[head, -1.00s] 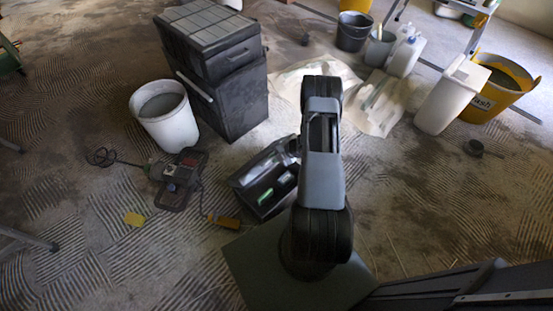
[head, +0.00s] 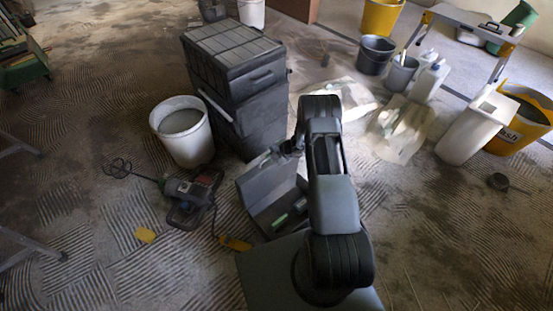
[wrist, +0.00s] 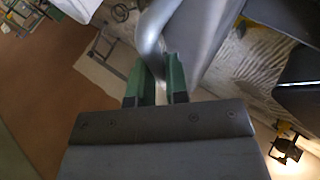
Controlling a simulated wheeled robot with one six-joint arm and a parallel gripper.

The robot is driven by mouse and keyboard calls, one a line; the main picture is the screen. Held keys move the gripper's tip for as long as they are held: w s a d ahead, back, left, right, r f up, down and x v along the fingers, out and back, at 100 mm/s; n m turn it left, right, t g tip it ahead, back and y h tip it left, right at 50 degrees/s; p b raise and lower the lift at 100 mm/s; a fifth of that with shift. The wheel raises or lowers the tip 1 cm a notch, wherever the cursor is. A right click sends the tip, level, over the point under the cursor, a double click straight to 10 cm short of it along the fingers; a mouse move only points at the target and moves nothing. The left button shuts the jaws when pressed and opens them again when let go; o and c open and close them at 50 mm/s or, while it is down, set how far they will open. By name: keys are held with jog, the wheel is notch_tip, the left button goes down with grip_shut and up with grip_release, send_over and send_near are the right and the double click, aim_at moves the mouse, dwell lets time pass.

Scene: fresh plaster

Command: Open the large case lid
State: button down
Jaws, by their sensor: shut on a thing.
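A dark case (head: 262,222) stands on the floor just in front of my base, with small green items inside. Its grey lid (head: 262,178) is raised and leans up at the back, near the black box stack. My gripper (head: 291,146) is at the lid's upper right edge, partly hidden by my arm. In the wrist view, my gripper's green fingers (wrist: 155,72) are closed around a curved grey handle (wrist: 150,38), beside a smooth grey panel (wrist: 205,40) that seems to be the lid.
A tall black box stack (head: 240,85) stands close behind the lid. A white bucket (head: 182,135) and a mixer (head: 185,198) are left of it. White sheets (head: 400,130), a white container (head: 475,128) and a yellow tub (head: 525,125) are to the right.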

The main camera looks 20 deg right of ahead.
jog(key=shift+w+d+r, duration=0.1)
jog(key=shift+w, duration=0.2)
jog(key=c, duration=1.4)
grip_release()
jog(key=shift+o, duration=1.4)
jog(key=shift+s, duration=0.1)
jog(key=p+v, duration=0.2)
jog(key=v, duration=1.1)
jog(key=shift+s+r+p, duration=0.2)
jog(key=shift+s+p, duration=0.05)
jog(key=shift+p, duration=0.15)
jog(key=shift+d, duration=0.1)
